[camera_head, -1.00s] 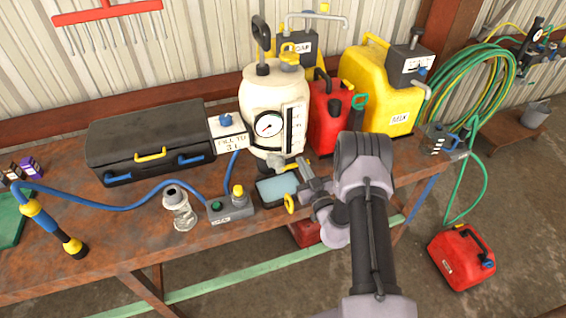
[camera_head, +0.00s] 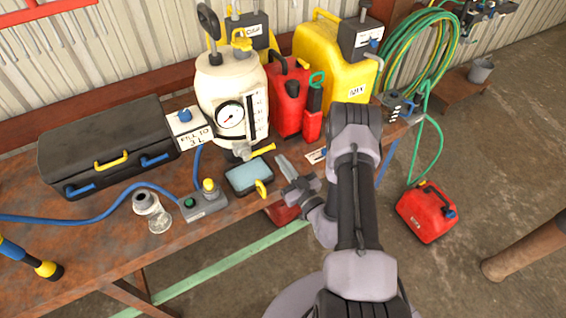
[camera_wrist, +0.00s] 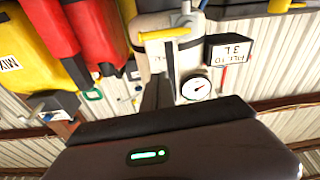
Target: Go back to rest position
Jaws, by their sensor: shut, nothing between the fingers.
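My arm reaches up from the bottom right. In the wrist view a dark gripper part (camera_wrist: 157,92) points up toward a white tank (camera_wrist: 172,62) with a round gauge. The gripper touches nothing that I can make out.
The white tank (camera_head: 212,88), a red can (camera_head: 286,92) and a yellow can (camera_head: 318,50) stand behind the gripper. Another red can (camera_head: 425,215) is on the floor, right of my arm.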

